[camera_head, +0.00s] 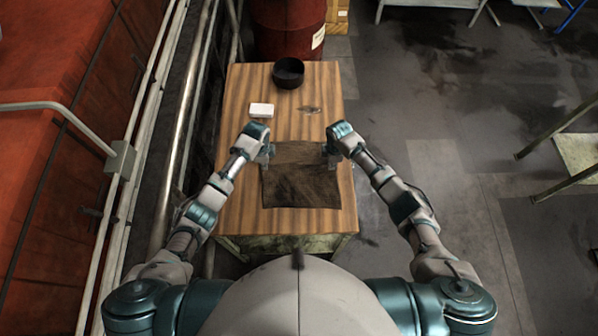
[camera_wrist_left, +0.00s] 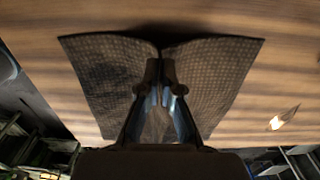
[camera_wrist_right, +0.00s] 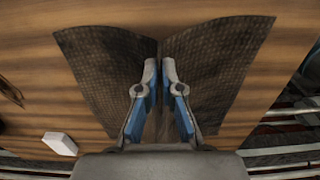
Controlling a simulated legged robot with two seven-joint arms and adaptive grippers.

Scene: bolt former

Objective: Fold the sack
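The dark brown checked sack (camera_head: 300,187) lies on the wooden table in front of me, its near part flat. My left gripper (camera_head: 268,155) is at its left side, towards the far end. In the left wrist view, this gripper's fingertips are together on the sack (camera_wrist_left: 215,75), and a crease runs from them. My right gripper (camera_head: 331,154) is at the right side, across from the left one. In the right wrist view, its fingertips sit close together with the creased sack (camera_wrist_right: 205,65) pinched between them. The cloth between the fingers is partly hidden.
On the far half of the wooden table (camera_head: 240,195) stand a black bowl (camera_head: 289,74), a white box (camera_head: 261,110) and a small metallic item (camera_head: 311,109). A red barrel (camera_head: 288,35) stands behind the table. Pipes and rails run along the left. The near table edge is clear.

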